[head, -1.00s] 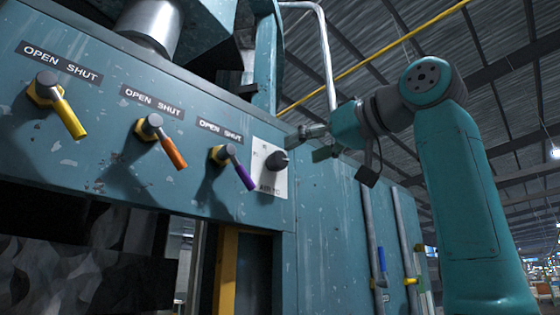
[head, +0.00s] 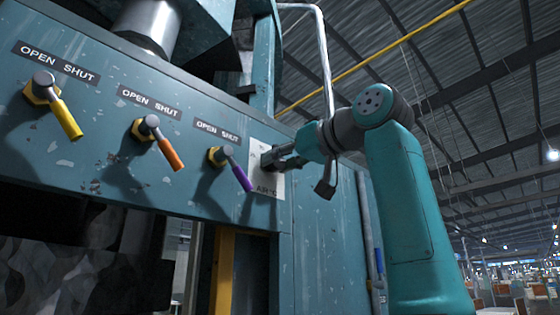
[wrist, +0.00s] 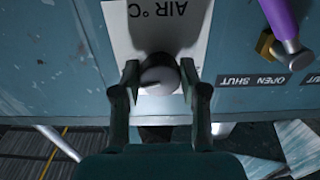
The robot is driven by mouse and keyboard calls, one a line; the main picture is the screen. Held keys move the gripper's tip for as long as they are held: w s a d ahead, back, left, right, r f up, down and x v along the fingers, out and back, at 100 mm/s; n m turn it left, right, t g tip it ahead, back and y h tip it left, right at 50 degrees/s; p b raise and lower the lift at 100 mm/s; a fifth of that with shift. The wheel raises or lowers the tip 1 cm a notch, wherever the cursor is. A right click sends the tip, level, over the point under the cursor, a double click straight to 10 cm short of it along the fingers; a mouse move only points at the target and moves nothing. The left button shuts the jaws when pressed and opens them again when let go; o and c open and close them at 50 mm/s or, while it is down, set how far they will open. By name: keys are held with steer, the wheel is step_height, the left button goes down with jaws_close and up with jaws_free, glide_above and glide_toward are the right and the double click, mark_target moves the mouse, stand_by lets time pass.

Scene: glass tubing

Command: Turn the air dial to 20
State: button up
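The air dial is a dark round knob (head: 266,160) on a white plate (head: 268,187) marked "AIR °C", on the teal panel. In the wrist view the knob (wrist: 159,75) is in the middle, with the plate (wrist: 118,30) upside down behind it. My gripper (head: 275,158) is at the dial, its fingers on either side of the knob. In the wrist view my gripper (wrist: 159,72) is open, with what look like narrow gaps beside the knob. The scale numbers and the dial's setting cannot be read; the fingers partly hide the knob in the head view.
A purple-handled lever (head: 236,172) is just left of the plate; it also shows in the wrist view (wrist: 282,20). Orange (head: 163,148) and yellow (head: 58,110) levers are further left under "OPEN SHUT" labels. The panel right of the dial is bare near the plate.

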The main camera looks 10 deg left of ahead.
steer(key=c, duration=0.3)
steer(key=shift+c, duration=0.2)
